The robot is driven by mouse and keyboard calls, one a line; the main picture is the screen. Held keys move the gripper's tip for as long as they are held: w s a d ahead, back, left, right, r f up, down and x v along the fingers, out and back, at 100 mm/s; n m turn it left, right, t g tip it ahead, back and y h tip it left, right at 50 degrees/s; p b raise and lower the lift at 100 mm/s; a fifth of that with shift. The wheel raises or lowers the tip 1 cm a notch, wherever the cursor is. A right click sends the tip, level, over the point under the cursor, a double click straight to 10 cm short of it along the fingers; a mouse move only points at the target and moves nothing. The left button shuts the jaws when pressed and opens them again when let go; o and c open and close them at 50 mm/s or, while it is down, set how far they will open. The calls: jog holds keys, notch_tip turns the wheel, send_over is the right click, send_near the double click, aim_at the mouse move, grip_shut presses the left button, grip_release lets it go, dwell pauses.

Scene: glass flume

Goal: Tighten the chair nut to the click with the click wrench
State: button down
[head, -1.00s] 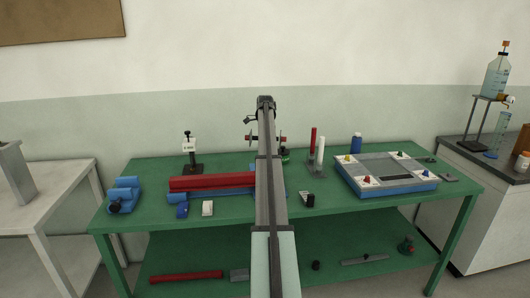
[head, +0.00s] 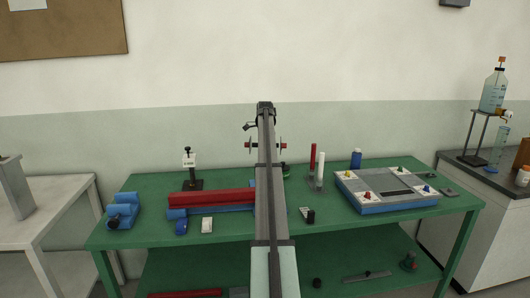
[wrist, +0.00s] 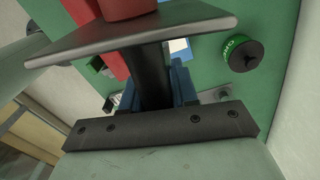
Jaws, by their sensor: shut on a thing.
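My arm reaches away over the green bench in the head view, and its links hide most of my gripper. A dark crosspiece with red parts and grey discs (head: 281,146) shows on both sides of the arm. In the wrist view my gripper is at the bottom centre, its jaws shut and mostly hidden. A grey plate (wrist: 150,38) on a black post (wrist: 154,78) stands in front of it, with a red part (wrist: 125,8) beyond. I take this to be the click wrench, but its outline is unclear. I cannot make out the chair nut.
A long red bar (head: 212,197) lies on blue supports at left. A black-and-green round thing (wrist: 244,53) is right of the plate. A blue vise-like block (head: 122,211), a stand (head: 190,170), upright tubes (head: 320,170) and a panelled tray (head: 375,207) occupy the green bench (head: 150,185).

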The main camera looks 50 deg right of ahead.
jog(key=shift+n, duration=0.6)
jog(key=shift+f, duration=2.35)
jog(key=shift+f, duration=1.2)
jog(key=shift+m, duration=1.1)
jog(key=shift+m, duration=1.2)
